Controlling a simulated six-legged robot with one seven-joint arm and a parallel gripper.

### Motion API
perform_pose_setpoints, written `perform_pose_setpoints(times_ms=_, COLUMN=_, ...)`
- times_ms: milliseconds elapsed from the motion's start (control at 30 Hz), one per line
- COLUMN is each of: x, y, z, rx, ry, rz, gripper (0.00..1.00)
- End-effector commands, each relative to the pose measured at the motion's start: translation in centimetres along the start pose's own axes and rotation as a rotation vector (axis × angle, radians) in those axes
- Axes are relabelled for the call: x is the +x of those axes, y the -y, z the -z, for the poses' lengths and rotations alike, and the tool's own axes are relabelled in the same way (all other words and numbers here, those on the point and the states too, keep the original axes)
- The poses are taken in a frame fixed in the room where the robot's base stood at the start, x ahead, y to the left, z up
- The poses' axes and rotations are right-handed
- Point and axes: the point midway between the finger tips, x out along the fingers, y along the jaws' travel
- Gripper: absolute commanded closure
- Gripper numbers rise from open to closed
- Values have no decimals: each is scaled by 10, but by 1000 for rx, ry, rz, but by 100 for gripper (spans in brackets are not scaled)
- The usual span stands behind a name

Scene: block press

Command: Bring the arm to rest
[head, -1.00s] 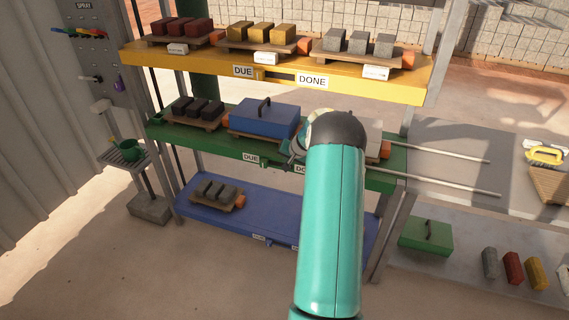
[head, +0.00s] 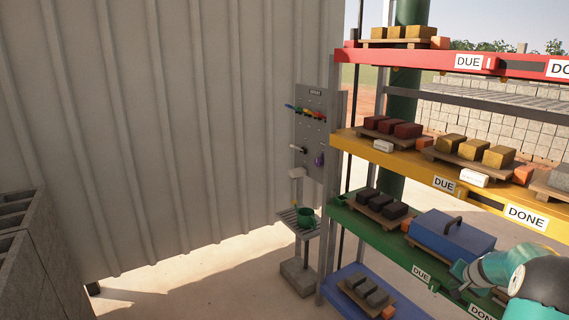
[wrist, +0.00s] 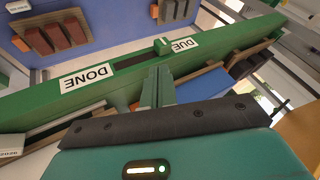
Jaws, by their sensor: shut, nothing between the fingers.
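My gripper shows in the wrist view (wrist: 157,88), its shut fingers in front of the green shelf beam (wrist: 60,105) and empty. The beam has DONE and DUE labels, upside down here, with a dark slot and a green slider (wrist: 161,46) at the DUE end. Whether the fingertips touch the beam is unclear. In the head view my teal arm is at the lower right, partly cut off, with the gripper end by the green shelf (head: 395,245). My arm hides part of that shelf.
The blue lidded box (head: 452,235) and a pallet of dark blocks (head: 382,204) sit on the green shelf. Yellow (head: 400,163) and red (head: 400,56) shelves are above, a blue shelf (head: 335,292) below. Grey blocks (head: 20,240) stand at left. Floor between is open.

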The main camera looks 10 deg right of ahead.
Motion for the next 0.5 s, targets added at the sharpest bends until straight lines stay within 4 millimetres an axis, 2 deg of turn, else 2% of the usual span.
perform_pose_setpoints(times_ms=33, x=-18, y=32, z=-6, rx=-48, ry=11, rz=11, gripper=100)
perform_pose_setpoints(times_ms=200, x=-75, y=114, z=-43, rx=-193, ry=59, rz=27, gripper=100)
perform_pose_setpoints(times_ms=400, x=-146, y=187, z=-102, rx=-352, ry=106, rz=38, gripper=100)
perform_pose_setpoints(times_ms=500, x=-181, y=213, z=-135, rx=-425, ry=126, rz=41, gripper=100)
